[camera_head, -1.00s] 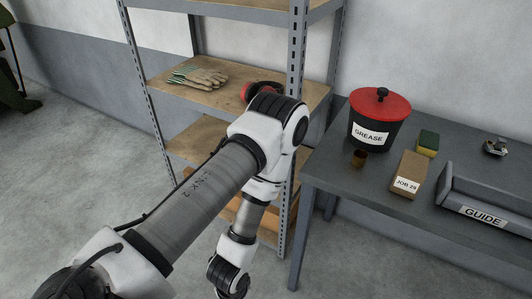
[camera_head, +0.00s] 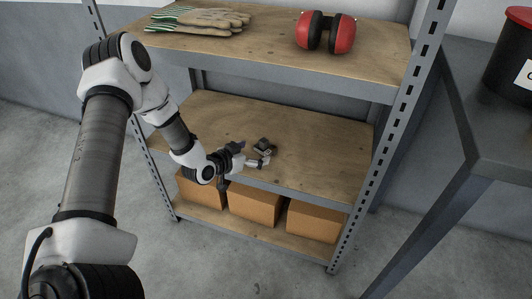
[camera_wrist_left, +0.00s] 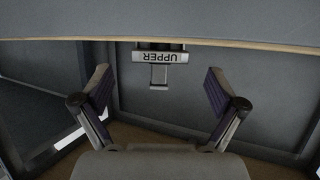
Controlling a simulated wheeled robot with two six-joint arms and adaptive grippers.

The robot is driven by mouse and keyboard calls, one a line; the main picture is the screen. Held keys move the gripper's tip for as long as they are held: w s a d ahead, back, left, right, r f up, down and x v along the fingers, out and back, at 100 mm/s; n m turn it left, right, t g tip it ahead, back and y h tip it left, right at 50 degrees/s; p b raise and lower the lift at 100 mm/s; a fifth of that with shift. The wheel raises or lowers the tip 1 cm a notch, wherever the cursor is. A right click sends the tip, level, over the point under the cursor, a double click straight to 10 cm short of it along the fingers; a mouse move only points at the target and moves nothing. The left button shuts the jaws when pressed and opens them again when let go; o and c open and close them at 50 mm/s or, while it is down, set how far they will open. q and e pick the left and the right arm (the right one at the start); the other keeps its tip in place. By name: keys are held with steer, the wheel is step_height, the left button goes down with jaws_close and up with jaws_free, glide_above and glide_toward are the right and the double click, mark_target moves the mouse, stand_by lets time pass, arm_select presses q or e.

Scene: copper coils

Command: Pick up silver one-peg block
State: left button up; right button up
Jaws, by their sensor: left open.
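The silver one-peg block (camera_head: 266,152) sits on the middle wooden shelf near its front edge, small in the head view. In the left wrist view the block (camera_wrist_left: 160,57) is ahead, with an upside-down UPPER label and a single peg pointing toward my gripper. My left gripper (camera_head: 234,165) is at the shelf's front edge, just left of the block. In the left wrist view my left gripper (camera_wrist_left: 160,92) is open, its two fingers wide apart and empty, with the block beyond and between them. My right gripper is not in view.
The upper shelf board (camera_head: 270,40) overhangs, holding work gloves (camera_head: 200,19) and red earmuffs (camera_head: 326,32). Cardboard boxes (camera_head: 254,204) stand on the bottom shelf. A metal upright (camera_head: 385,140) bounds the right side. The middle shelf (camera_head: 320,150) is otherwise clear.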

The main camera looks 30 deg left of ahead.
mark_target(261, 148)
arm_select(q)
steer(key=b+x, duration=0.1)
steer(key=x, duration=0.2)
steer(key=shift+w, duration=0.3)
steer(key=shift+w+d+f+b, duration=0.1)
steer(key=shift+w+b, duration=0.2)
steer(key=shift+w, duration=0.05)
steer(key=c, duration=1.6)
